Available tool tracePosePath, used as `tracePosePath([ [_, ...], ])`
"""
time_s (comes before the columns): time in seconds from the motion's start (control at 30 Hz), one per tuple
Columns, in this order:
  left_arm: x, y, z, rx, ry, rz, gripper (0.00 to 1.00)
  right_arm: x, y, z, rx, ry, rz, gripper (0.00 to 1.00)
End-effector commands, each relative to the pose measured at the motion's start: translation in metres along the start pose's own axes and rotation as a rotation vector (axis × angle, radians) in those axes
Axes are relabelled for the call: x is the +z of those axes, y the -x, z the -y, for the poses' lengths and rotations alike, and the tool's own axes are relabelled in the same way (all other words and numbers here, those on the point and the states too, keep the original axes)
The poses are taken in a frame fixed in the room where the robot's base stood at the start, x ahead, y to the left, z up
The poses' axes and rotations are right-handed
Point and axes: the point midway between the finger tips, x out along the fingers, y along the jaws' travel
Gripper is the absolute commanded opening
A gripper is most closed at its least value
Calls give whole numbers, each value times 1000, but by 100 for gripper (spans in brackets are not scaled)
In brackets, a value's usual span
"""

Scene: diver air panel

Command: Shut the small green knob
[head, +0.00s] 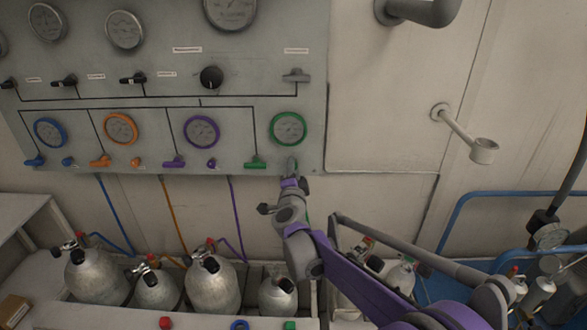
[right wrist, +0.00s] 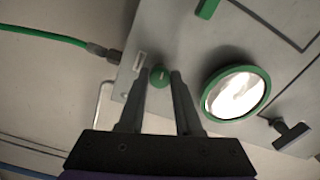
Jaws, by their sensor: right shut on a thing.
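The small green knob (right wrist: 159,76) is a round green cap with a pale mark. It sits between the fingertips of my right gripper (right wrist: 160,74) in the right wrist view. My right gripper is shut on it, one finger on each side. In the head view my right gripper (head: 291,170) is at the lower right edge of the panel, below the green-rimmed gauge (head: 288,128), and it hides the knob there. My left gripper is not in view.
The grey panel (head: 230,60) carries several gauges and valves. A green lever (head: 255,163) is left of my right gripper, and a grey T-handle (head: 296,75) is above. Silver cylinders (head: 212,287) stand below. A grey wall bracket (head: 465,135) sticks out at right.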

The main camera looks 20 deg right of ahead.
Motion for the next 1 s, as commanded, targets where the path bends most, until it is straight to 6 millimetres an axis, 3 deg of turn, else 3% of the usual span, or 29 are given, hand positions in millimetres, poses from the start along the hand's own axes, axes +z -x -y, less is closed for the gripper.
tracePosePath([
  [1.0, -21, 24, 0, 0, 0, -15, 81, 0, 0, 2, 0, -965, 1, 0],
])
